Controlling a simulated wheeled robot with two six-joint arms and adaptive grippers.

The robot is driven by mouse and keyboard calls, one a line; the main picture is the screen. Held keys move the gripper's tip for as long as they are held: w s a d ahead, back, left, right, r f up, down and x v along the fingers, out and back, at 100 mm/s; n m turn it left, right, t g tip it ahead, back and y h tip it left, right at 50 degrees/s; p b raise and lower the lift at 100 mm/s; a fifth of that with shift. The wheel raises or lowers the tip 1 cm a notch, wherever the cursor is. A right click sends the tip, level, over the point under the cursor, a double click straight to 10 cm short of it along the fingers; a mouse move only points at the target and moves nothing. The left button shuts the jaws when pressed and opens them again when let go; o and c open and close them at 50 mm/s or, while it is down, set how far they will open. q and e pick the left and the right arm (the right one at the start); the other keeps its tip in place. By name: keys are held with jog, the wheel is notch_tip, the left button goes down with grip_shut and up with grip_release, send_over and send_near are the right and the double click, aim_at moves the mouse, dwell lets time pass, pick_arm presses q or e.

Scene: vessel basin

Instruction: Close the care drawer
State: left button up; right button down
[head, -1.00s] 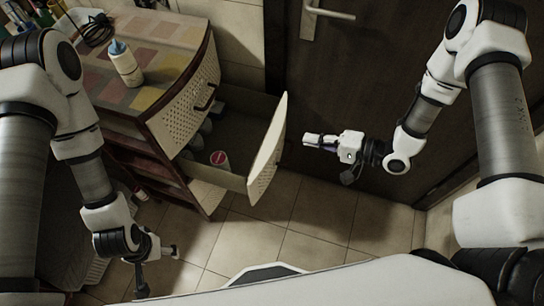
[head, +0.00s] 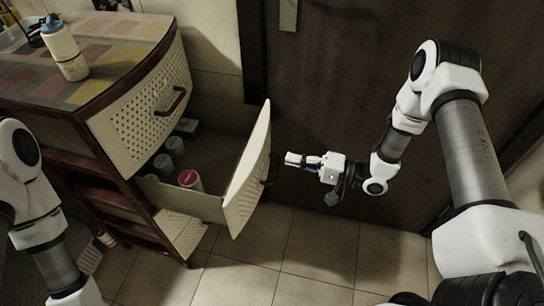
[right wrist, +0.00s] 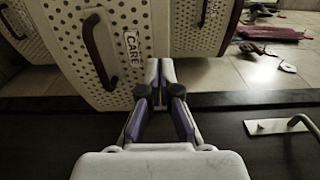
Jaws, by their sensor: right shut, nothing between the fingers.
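The care drawer stands pulled out of the cabinet. Its pale dotted front (head: 246,178) faces right, and its handle shows at the outer face. In the right wrist view the drawer front (right wrist: 70,30) fills the upper left, with a dark handle and a CARE label (right wrist: 133,48). My right gripper (head: 289,158) is just right of the drawer front, with a small gap seen in the head view. In the right wrist view its fingertips (right wrist: 160,68) are together and empty, beside the label. My left gripper is out of the frame; only its arm shows.
The cabinet (head: 90,100) has a closed upper drawer with a handle (head: 171,102) and a bottle (head: 64,50) on top. Cans (head: 190,180) stand inside the open drawer. A dark door (head: 340,90) is behind my right arm. The tiled floor (head: 300,250) is clear.

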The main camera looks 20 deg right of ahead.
aim_at(262, 153)
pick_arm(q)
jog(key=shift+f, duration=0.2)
pick_arm(e)
jog(key=x, duration=0.6)
jog(key=shift+a, duration=0.1)
jog(key=shift+w+a, duration=0.1)
